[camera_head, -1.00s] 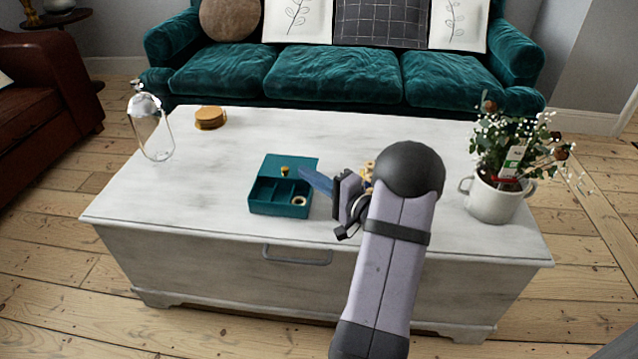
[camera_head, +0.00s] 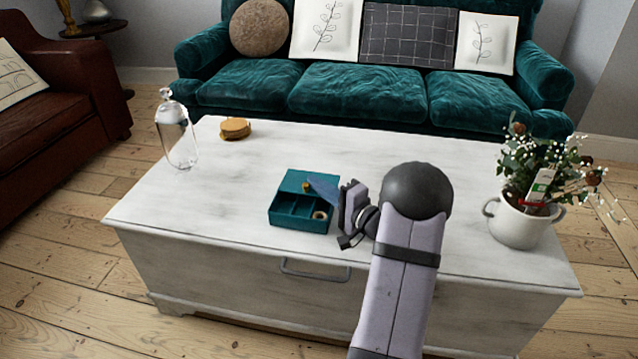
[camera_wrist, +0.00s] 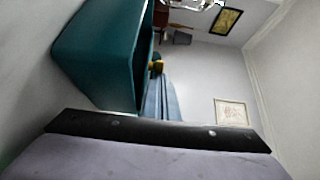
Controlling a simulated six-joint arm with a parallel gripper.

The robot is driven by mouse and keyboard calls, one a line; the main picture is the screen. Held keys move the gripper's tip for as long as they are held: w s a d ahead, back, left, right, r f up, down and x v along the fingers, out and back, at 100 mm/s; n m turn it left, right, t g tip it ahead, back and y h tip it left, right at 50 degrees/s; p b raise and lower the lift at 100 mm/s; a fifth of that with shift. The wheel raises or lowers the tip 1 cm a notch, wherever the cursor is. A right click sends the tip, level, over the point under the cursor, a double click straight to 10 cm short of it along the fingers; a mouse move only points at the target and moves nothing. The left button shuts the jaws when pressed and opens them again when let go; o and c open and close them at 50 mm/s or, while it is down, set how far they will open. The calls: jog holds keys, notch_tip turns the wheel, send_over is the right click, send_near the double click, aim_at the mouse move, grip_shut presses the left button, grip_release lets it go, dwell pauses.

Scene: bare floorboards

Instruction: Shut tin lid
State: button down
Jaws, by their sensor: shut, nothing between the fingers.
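The tin is a teal box (camera_head: 288,221) on the white chest, with its front compartments open to view. Its teal lid (camera_head: 297,176) stands open at the back, with a small brass-coloured knob (camera_head: 306,186). A small pale ring (camera_head: 320,214) lies in the right compartment. My gripper (camera_head: 320,187) is shut and empty, its blue fingers at the right part of the lid, close to the knob. I cannot tell whether they touch. In the wrist view, the fingers (camera_wrist: 162,98) reach beside the teal tin (camera_wrist: 105,50), with the knob (camera_wrist: 157,66) near their tips.
The white chest (camera_head: 210,200) has clear room left of the tin. A glass bottle (camera_head: 177,135) and round wooden coasters (camera_head: 235,128) stand at the back left. A white flower pot (camera_head: 520,222) stands at the right. A teal sofa (camera_head: 350,95) is behind.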

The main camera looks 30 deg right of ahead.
jog(key=s+a+b, duration=0.1)
jog(key=s+a, duration=0.4)
jog(key=a, duration=0.1)
jog(key=shift+s+a, duration=0.15)
jog(key=shift+s, duration=0.25)
jog(key=shift+s+d+b, duration=0.25)
jog(key=shift+s+d, duration=0.05)
jog(key=shift+s, duration=1.35)
jog(key=shift+s+d+b, duration=0.25)
jog(key=shift+s+b, duration=0.05)
jog(key=shift+s, duration=1.35)
jog(key=shift+s+d+b, duration=0.25)
jog(key=shift+s+d, duration=0.05)
jog(key=shift+s, duration=1.35)
